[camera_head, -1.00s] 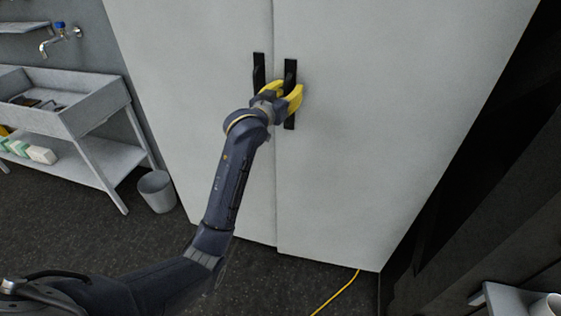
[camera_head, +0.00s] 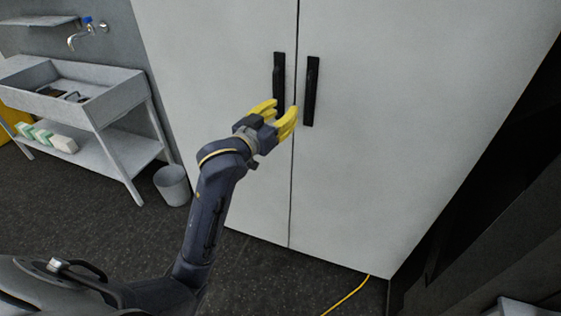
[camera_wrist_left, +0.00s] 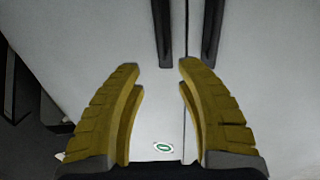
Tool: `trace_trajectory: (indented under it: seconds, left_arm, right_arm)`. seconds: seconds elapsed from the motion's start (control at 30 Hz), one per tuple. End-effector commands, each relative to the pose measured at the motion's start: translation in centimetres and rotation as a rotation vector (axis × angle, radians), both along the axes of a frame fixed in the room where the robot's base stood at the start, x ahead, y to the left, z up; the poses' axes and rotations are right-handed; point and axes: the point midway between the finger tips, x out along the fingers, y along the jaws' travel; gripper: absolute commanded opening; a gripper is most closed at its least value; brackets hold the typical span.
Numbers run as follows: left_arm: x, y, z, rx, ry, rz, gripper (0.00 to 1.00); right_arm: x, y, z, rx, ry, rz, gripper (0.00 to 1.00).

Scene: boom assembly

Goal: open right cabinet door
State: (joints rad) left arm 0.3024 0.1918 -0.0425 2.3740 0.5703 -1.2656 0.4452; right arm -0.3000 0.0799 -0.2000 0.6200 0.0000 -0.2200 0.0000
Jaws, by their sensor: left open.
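The right cabinet door (camera_head: 410,120) is a tall light grey panel. It looks shut, with a narrow dark seam beside the left door (camera_head: 215,60). Its black upright handle (camera_head: 312,91) is near the seam and also shows in the left wrist view (camera_wrist_left: 212,30). The left door's matching handle (camera_head: 279,82) also shows there (camera_wrist_left: 162,30). My left gripper (camera_head: 282,107) has yellow fingers, open and empty, in front of the left handle's lower end. In the wrist view its fingertips (camera_wrist_left: 160,66) straddle that end, with the right handle outside them. My right gripper is not in view.
A grey sink bench (camera_head: 95,110) stands left of the cabinet, with a grey bin (camera_head: 172,185) beside it. A yellow cable (camera_head: 347,296) lies on the dark floor near the cabinet's lower right. A dark structure borders the right side.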

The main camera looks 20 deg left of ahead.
Motion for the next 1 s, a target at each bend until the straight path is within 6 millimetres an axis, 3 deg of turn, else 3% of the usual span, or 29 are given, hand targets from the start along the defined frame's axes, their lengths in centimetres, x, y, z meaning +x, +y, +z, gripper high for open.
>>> trace_trajectory:
  seconds: [0.2,0.33,0.67,1.0]
  left_arm:
    - [-2.8,0.5,0.0,0.000,-0.001,-0.001,0.36]
    - [-2.5,0.3,1.0,0.017,-0.054,-0.011,0.36]
    - [1.4,1.2,-1.9,0.029,-0.043,0.013,0.36]
    - [4.7,2.1,-6.5,0.042,0.006,0.037,0.36]
  right_arm:
    - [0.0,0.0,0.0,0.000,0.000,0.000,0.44]
    - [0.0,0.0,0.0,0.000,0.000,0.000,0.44]
    - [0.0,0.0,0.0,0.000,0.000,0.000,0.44]
    - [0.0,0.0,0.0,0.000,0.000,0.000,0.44]
